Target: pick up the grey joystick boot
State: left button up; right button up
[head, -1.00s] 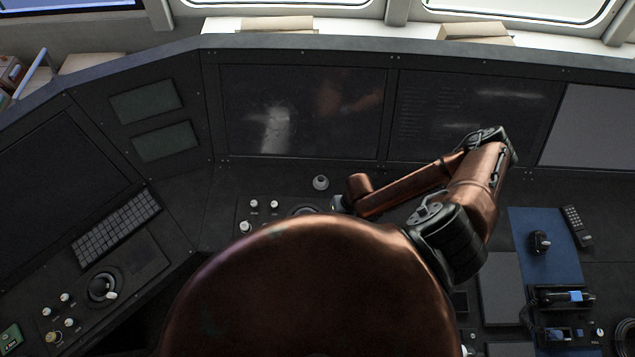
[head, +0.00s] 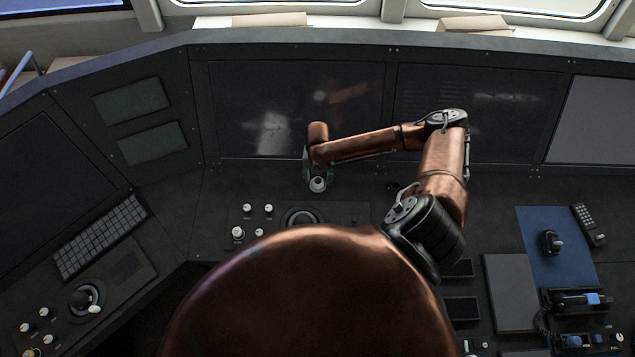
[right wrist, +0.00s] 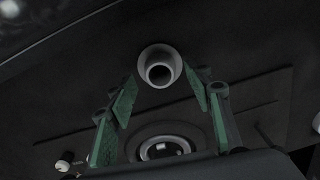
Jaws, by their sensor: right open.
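The grey joystick boot (head: 317,185) is a small pale ring-shaped piece with a dark hole, standing on the dark console below the left of the two big middle screens. My right gripper (head: 316,174) is right at it in the head view, with its fingers mostly hidden under the wrist. In the right wrist view the boot (right wrist: 159,66) shows just ahead of and between the green-padded fingertips of the open right gripper (right wrist: 163,88). I see a gap on both sides and no clear contact. My left gripper is not in view.
Pale knobs (head: 247,208) and a round dark joystick base (head: 302,218) lie close below the boot. The upright screen panel (head: 240,110) rises behind it. A blue mat (head: 550,270) with a dark object and a remote (head: 588,225) lies at right.

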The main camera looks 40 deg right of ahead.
aim_at(315, 187)
jog(key=shift+f, duration=1.4)
jog(key=shift+c, duration=0.4)
jog(key=c, duration=1.2)
jog(key=shift+o, duration=0.2)
jog(key=shift+r, duration=0.15)
